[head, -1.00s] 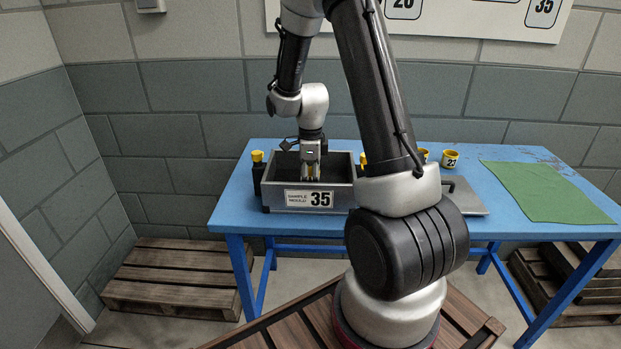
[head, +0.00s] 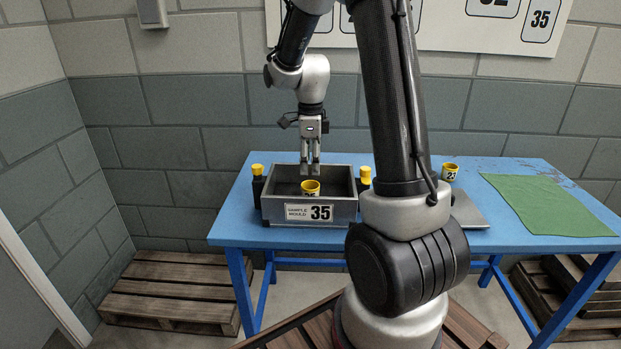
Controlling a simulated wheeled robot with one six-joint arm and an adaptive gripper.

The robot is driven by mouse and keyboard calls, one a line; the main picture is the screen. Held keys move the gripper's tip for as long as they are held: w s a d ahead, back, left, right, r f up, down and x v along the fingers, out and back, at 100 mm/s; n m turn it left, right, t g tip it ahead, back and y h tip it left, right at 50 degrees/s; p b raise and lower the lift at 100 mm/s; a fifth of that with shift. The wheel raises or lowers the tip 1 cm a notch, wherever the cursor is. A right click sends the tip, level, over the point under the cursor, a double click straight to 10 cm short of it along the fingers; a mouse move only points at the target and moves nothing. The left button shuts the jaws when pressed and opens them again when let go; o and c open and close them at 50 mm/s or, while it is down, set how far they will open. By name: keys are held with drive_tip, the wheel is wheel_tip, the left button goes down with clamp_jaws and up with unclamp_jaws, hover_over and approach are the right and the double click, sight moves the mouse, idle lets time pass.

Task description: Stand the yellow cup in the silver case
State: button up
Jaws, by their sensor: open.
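The yellow cup (head: 310,188) stands inside the silver case (head: 270,212), near the middle, and looks upright with its dark mouth up. Its lower part is hidden by the case's front wall, which bears a "Sample mould 35" label. My gripper (head: 310,174) points straight down just above and behind the cup's rim. Its fingers are apart with nothing held between them, and they appear clear of the cup.
Dark bottles with yellow caps stand left (head: 258,184) and right (head: 365,180) of the case. Another yellow cup (head: 450,172) and a grey flat plate (head: 468,212) are further right. A green cloth (head: 550,205) covers part of the blue table (head: 490,240).

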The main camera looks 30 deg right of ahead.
drive_tip(key=s+a+r+n+t, duration=0.2)
drive_tip(key=s+a+r+n, duration=0.1)
drive_tip(key=s+r+n, duration=0.8)
drive_tip(key=s+a+r+n+t, duration=0.2)
drive_tip(key=s+r+n, duration=0.2)
drive_tip(key=s+n, duration=0.8)
drive_tip(key=shift+s+n, duration=0.25)
drive_tip(key=shift+n, duration=0.65)
